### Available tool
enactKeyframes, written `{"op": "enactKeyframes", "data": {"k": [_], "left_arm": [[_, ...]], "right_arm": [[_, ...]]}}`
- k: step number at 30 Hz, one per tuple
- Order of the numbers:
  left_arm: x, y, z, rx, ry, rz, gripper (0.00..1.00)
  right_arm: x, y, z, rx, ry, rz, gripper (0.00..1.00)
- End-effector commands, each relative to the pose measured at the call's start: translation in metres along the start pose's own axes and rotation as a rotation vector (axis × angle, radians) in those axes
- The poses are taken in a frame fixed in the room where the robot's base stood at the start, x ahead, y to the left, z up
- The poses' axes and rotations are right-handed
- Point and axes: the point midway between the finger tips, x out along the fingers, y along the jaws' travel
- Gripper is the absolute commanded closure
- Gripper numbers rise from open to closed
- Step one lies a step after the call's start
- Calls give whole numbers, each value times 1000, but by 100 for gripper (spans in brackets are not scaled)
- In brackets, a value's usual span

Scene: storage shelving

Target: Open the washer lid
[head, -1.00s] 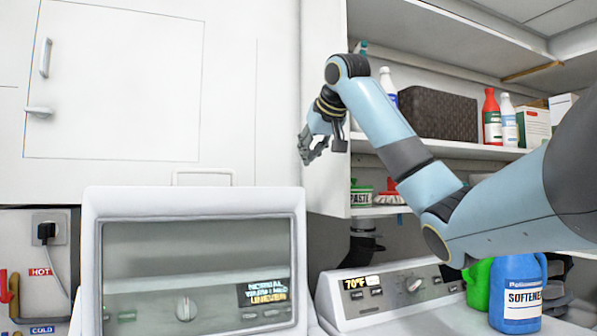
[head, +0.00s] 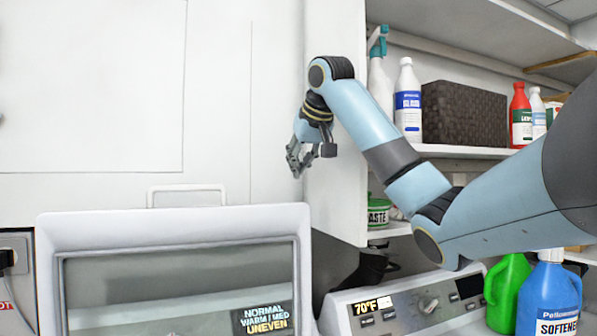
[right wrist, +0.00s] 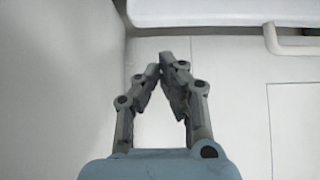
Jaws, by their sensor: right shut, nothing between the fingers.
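The washer lid (head: 172,226) stands raised in the head view, a white frame around a see-through window. A thin white handle (head: 187,188) sticks up from its top edge. Through the window I see the washer's control panel display (head: 265,319). My right gripper (head: 293,168) is above and to the right of the lid, in front of the white cabinet, apart from the lid in the picture. In the right wrist view its fingers (right wrist: 166,62) meet at the tips and hold nothing. The lid edge (right wrist: 200,12) and handle (right wrist: 296,45) show at the top there. My left gripper is out of view.
A second machine's control panel (head: 400,306) is at the lower right, with a green bottle (head: 507,290) and a blue softener bottle (head: 549,298). Shelves at the right hold a brown basket (head: 465,113) and several bottles. White cabinet doors (head: 90,90) fill the left.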

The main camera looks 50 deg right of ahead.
Motion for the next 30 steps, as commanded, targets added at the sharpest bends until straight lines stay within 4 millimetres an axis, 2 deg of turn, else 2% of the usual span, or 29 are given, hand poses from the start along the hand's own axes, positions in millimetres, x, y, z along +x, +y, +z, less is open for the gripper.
{"op": "enactKeyframes", "data": {"k": [5,12,21,30], "left_arm": [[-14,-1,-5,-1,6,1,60],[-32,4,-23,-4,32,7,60],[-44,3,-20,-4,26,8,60],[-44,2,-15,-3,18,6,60]], "right_arm": [[34,0,0,1,-6,1,100],[85,0,-1,2,-5,0,100],[65,2,29,-1,-4,5,100],[62,1,33,0,-4,1,100]]}}
